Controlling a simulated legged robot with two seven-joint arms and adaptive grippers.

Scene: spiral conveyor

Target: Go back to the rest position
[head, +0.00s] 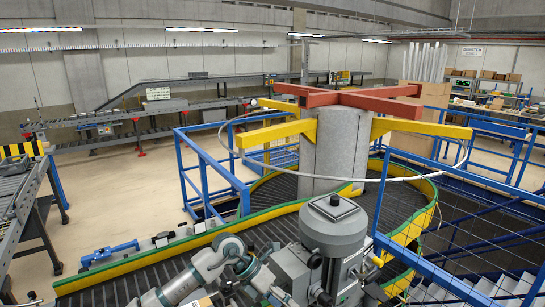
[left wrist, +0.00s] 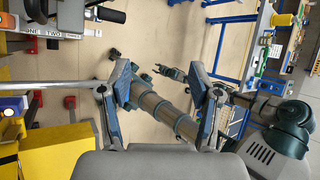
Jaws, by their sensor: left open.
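My left gripper (left wrist: 158,70) is open in the left wrist view, its two blue-grey fingers spread apart. I see nothing held between them. A grey arm with dark green joints shows behind and between the fingers, and I cannot tell how far off it is. A small dark shape, perhaps my right gripper (left wrist: 171,73), shows beyond the fingers, too small to read. In the head view a grey arm comes in from the lower left. Its end runs into grey machinery at the bottom centre, so I cannot make out a gripper there.
The spiral conveyor (head: 275,192) with yellow-green edges curves around a grey column (head: 333,150) with red and yellow beams. Blue railings (head: 205,170) stand at left and right. A grey machine (head: 333,228) fills the lower centre. Clear floor (head: 125,200) lies at the left.

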